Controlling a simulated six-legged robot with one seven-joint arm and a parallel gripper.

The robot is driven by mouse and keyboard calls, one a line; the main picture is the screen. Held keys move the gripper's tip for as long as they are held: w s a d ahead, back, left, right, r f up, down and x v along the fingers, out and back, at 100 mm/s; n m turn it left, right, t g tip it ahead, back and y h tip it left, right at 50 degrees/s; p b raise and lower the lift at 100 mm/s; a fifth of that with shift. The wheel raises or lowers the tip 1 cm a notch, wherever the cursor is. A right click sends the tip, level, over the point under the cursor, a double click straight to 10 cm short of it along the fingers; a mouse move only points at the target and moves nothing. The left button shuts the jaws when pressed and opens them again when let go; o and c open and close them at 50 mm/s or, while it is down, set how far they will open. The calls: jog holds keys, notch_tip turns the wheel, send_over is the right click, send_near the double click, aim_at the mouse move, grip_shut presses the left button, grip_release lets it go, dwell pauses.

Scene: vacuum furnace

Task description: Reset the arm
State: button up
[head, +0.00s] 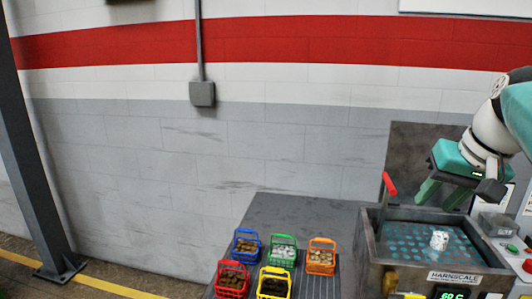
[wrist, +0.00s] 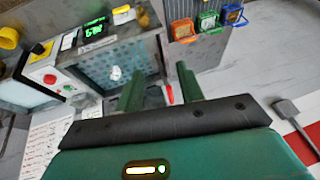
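My gripper (head: 440,195) hangs above the back of the open tank (head: 397,285) at the right of the head view. The tank is labelled HARNSCALE and has a blue dotted surface inside. A small whitish object (head: 439,240) sits within the tank; it also shows in the wrist view (wrist: 115,73). My gripper is apart from both.
A red-handled lever (head: 389,184) stands at the tank's left rim. Left of the tank, blue (head: 246,234), green (head: 283,239), orange (head: 321,243), red (head: 230,292) and yellow (head: 273,270) baskets hold small parts on the grey bench (head: 300,212). A dark post (head: 35,150) stands far left.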

jog(key=s+a+f+n, duration=0.1)
jog(key=s+a+f, duration=0.2)
jog(key=a+f, duration=0.2)
jog(key=s+a+f+n, duration=0.1)
jog(key=s+a+f, duration=0.2)
jog(key=a+f, duration=0.3)
jog(key=s+a+f+h, duration=0.1)
jog(key=s+a+f, duration=0.3)
jog(key=f, duration=0.6)
jog(key=shift+a+n, duration=0.4)
jog(key=shift+a, duration=0.25)
